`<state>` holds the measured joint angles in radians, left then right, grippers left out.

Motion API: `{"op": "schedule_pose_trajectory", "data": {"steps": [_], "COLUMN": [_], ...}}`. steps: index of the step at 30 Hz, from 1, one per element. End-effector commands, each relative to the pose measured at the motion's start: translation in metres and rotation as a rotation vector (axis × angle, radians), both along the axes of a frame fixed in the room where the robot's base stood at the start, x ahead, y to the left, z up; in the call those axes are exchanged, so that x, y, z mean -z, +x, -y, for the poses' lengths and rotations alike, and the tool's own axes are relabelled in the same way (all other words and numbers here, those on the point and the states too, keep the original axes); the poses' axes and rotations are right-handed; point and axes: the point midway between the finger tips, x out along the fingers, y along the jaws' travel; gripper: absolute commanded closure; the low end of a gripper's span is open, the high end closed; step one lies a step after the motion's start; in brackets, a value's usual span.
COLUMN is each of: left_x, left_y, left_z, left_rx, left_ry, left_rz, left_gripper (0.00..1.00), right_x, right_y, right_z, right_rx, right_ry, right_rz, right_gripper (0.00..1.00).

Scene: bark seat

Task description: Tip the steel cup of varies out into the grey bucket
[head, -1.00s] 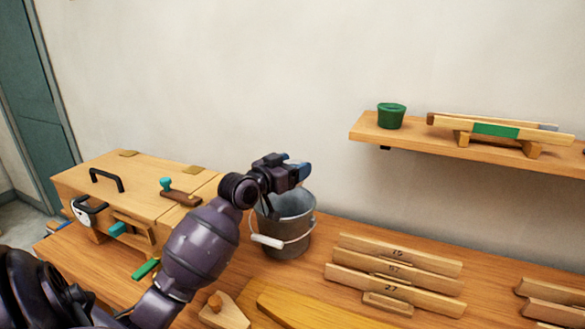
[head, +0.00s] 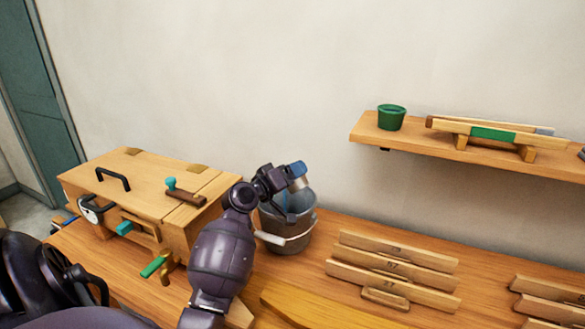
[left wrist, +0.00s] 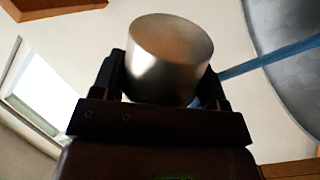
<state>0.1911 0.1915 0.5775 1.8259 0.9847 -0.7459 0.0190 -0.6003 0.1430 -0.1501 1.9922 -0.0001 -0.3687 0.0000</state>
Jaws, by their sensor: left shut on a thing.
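The grey bucket (head: 296,246) stands on the bench in the head view, its white-gripped handle hanging at the front. My left gripper (head: 287,177) is above the bucket's opening, with a blue part at its tip. It is shut on the steel cup (left wrist: 170,62), which shows between the fingers in the left wrist view. In the head view a small part of the steel cup (head: 299,185) shows just under the fingertips, apparently tilted. The cup's mouth and contents cannot be made out. The bucket's inside is mostly hidden by the gripper and cup. My right gripper is not in view.
A wooden chest (head: 130,185) stands left of the bucket. Slotted wooden racks (head: 390,270) lie to its right. A wall shelf (head: 375,135) with a green pot (head: 391,117) is at upper right. Bench between bucket and racks is clear.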

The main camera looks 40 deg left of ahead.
Motion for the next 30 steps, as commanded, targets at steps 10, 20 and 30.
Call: {"op": "schedule_pose_trajectory", "data": {"steps": [10,20,30], "left_x": [0.005,0.014,0.017], "left_y": [0.001,0.001,0.002], "left_z": [-0.011,-0.022,-0.033], "left_rx": [0.0,0.0,0.0], "left_ry": [-0.331,-0.627,-0.973], "left_rz": [-0.018,-0.034,-0.053], "left_gripper": [0.63,0.63,0.63], "right_x": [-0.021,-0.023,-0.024], "right_y": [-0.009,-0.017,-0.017], "right_z": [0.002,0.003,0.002], "right_rx": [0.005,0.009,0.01], "right_ry": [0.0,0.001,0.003], "right_rz": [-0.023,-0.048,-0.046], "right_gripper": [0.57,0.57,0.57]}}
